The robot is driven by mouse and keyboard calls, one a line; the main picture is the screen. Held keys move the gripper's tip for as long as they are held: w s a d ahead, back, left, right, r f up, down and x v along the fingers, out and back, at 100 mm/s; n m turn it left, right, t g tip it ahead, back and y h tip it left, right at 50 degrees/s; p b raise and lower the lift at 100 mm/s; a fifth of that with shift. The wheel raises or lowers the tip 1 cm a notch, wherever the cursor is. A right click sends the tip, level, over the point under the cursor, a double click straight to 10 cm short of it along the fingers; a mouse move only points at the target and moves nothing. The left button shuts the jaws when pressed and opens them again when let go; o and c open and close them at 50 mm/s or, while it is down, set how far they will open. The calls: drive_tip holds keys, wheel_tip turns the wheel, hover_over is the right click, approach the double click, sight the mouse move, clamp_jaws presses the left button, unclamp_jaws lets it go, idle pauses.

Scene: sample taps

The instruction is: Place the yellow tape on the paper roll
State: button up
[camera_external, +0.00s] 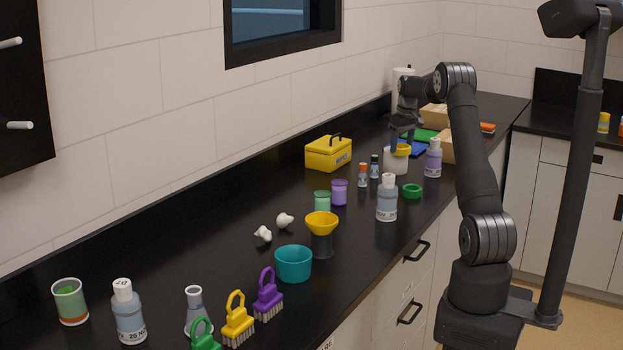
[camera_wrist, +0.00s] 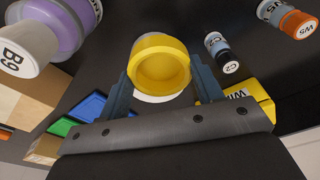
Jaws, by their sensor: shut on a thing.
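My gripper (camera_external: 403,132) points down at the far part of the counter and is shut on the yellow tape (camera_external: 401,149). In the wrist view the yellow tape (camera_wrist: 160,45) is a ring between the two fingers of my gripper (camera_wrist: 162,80). A white cylinder (camera_external: 395,165), which looks like the paper roll, stands upright directly below the tape. A white edge (camera_wrist: 155,98) shows under the tape in the wrist view. I cannot tell whether the tape touches the roll's top. Another white roll-like cylinder (camera_external: 403,76) stands farther back, partly behind my arm.
A purple-liquid bottle (camera_external: 433,160) stands right of the roll, and small vials (camera_external: 374,167) stand to its left. A green ring (camera_external: 411,191) lies in front. A yellow toolbox (camera_external: 328,154), blue tray (camera_external: 408,150) and cardboard boxes (camera_external: 434,114) are nearby. Bare counter lies left of the toolbox.

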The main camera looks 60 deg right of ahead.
drive_tip(key=o, duration=1)
drive_tip(key=shift+f, duration=0.1)
drive_tip(key=shift+c, duration=0.2)
wheel_tip(320, 180, up, 12)
drive_tip(key=s, duration=0.1)
drive_tip(key=shift+s+a, duration=0.15)
drive_tip(key=shift+a, duration=0.15)
drive_tip(key=f, duration=0.4)
drive_tip(key=w+f, duration=0.1)
drive_tip(key=f, duration=0.7)
drive_tip(key=shift+w+d+f, duration=0.15)
drive_tip(key=shift+d+f, duration=0.05)
drive_tip(key=shift+d, duration=0.1)
wheel_tip(320, 180, up, 3)
drive_tip(key=shift+r, duration=0.55)
